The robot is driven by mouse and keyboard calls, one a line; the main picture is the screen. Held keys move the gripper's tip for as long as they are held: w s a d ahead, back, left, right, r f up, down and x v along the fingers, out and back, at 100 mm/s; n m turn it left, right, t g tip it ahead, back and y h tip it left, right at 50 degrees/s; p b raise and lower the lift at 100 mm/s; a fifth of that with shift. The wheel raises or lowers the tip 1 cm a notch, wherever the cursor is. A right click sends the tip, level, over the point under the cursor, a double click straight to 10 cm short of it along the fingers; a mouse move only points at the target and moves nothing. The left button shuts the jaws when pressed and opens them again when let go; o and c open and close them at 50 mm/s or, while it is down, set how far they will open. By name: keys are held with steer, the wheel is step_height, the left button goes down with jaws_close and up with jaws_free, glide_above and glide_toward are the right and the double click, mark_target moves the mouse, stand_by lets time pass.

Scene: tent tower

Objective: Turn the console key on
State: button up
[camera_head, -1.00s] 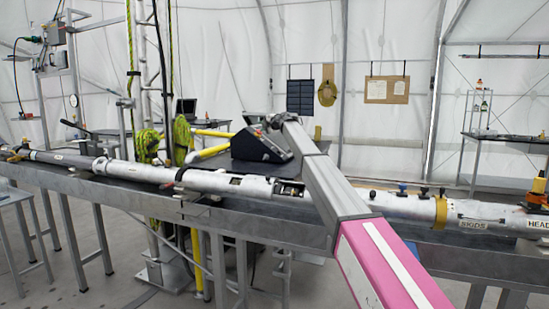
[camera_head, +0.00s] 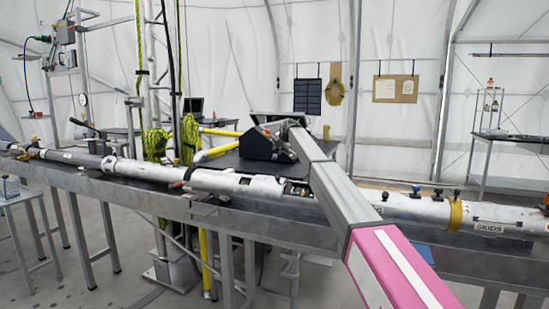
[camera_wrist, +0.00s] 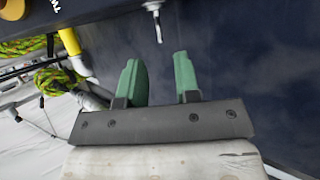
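The console (camera_head: 258,147) is a dark sloped box on the bench behind the long metal tube, partly covered by my arm in the head view. In the wrist view a dark console panel (camera_wrist: 105,12) runs along the top, with white lettering. A small silver key-like piece (camera_wrist: 157,24) sticks out from its edge. My gripper (camera_wrist: 156,78) has two green fingers, apart and empty. The key-like piece is beyond the fingertips, roughly in line with the gap and not touching them. In the head view my fingers are hidden behind my arm.
The silver tube assembly (camera_head: 235,183) lies along the bench under my arm. Yellow-green ropes (camera_head: 188,135) and yellow pipes (camera_head: 218,150) stand left of the console.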

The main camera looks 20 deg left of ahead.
steer(key=x, duration=0.6)
jaws_close()
steer(key=shift+d+f+y, duration=0.1)
steer(key=shift+y, duration=0.6)
jaws_free()
